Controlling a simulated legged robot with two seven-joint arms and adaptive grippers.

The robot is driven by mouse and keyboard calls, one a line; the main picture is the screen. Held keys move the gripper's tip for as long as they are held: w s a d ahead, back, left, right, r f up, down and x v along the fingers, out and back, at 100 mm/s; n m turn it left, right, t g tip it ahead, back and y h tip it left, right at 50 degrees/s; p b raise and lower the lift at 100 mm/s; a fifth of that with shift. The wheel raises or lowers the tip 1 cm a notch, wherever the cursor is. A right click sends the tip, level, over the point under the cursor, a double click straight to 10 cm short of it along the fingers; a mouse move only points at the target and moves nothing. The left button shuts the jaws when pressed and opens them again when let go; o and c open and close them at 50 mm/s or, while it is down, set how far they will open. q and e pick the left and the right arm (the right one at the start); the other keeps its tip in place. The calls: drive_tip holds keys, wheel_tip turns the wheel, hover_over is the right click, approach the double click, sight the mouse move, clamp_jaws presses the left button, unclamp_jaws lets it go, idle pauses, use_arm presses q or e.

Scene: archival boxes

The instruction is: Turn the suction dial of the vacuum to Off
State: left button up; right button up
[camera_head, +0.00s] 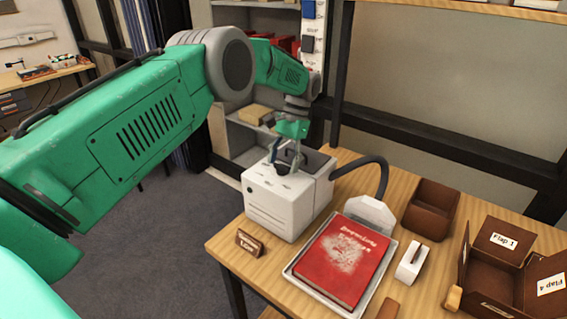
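The vacuum (275,213) is a white box unit with dark slots on its front, standing at the left end of the wooden table. A dark hose runs from its right side to a white nozzle (368,212). My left gripper (287,161) comes down from above, with its fingertips at the top of the vacuum. The suction dial is not clearly visible; small dark marks show on the top face around the fingertips. I cannot tell whether the fingers touch or hold the dial. My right gripper is not in view.
A red book (343,262) lies in a white tray (302,281). A wooden sign (249,242) stands in front of the vacuum. A brown box (431,208), a small white tool (410,262) and an open box with flaps (496,282) fill the right side. Shelves stand behind.

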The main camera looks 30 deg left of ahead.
use_arm(q)
drive_tip(key=shift+f, duration=0.1)
drive_tip(key=shift+r, duration=0.35)
wheel_tip(320, 180, up, 9)
drive_tip(key=shift+w, duration=0.15)
idle(0.5)
